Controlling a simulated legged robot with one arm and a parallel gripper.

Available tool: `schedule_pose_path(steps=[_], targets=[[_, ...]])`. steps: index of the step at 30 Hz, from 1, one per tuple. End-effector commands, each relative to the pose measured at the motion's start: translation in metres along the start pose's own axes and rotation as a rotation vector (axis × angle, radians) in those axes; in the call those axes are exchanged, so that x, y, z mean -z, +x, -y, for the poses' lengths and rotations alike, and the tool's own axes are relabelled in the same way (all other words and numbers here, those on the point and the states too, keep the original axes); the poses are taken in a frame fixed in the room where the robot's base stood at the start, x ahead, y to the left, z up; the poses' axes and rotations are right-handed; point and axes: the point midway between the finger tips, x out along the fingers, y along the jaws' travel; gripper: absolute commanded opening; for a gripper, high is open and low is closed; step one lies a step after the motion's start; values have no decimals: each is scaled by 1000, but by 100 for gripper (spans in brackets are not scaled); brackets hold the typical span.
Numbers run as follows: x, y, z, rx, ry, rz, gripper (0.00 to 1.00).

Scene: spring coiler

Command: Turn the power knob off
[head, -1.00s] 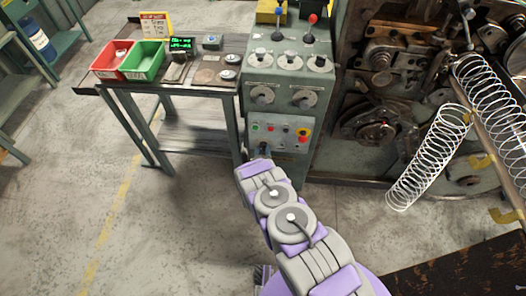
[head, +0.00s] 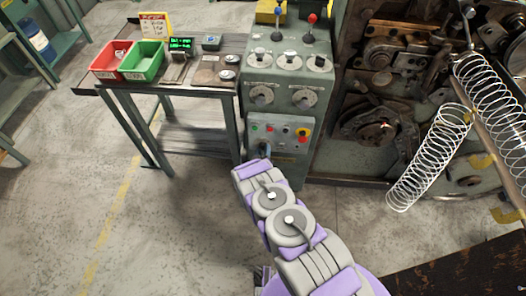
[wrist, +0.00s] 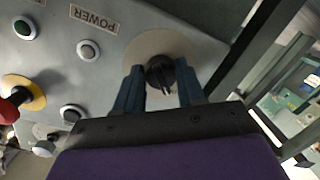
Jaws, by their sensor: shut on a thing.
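The power knob (wrist: 158,70) is a round black knob on a pale disc, on the light grey control panel (wrist: 60,55). A "POWER" label (wrist: 94,18) shows upside down to its left in the wrist view. My gripper (wrist: 160,84) has its two blue fingers on either side of the knob and is shut on it. The knob's ridge points down in that picture, between the fingers. In the head view, my gripper (head: 264,149) is at the panel's lower left corner, where the fingers and my arm mostly hide the knob.
A red button on a yellow base (wrist: 14,104) and several small buttons share the panel. The green cabinet (head: 288,75) bears more knobs and levers. A side table (head: 205,85) with a red bin (head: 111,60) and a green bin (head: 146,61) stands left. Wire springs (head: 430,155) are right.

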Motion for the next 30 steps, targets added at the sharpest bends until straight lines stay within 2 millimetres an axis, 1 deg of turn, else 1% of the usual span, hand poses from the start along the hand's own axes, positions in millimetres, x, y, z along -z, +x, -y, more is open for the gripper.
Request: schedule_pose_path(steps=[1,6,9,16,19,23,26,30], targets=[[1,-1,4,8,-1,-2,41],[1,-1,3,6,0,-2,57],[1,-1,2,5,0,-2,64],[0,-2,0,3,3,-1,64],[0,-7,0,5,3,0,64],[1,-25,0,7,0,2,64],[2,-45,1,7,-1,1,64],[2,-77,2,9,-2,-1,64]])
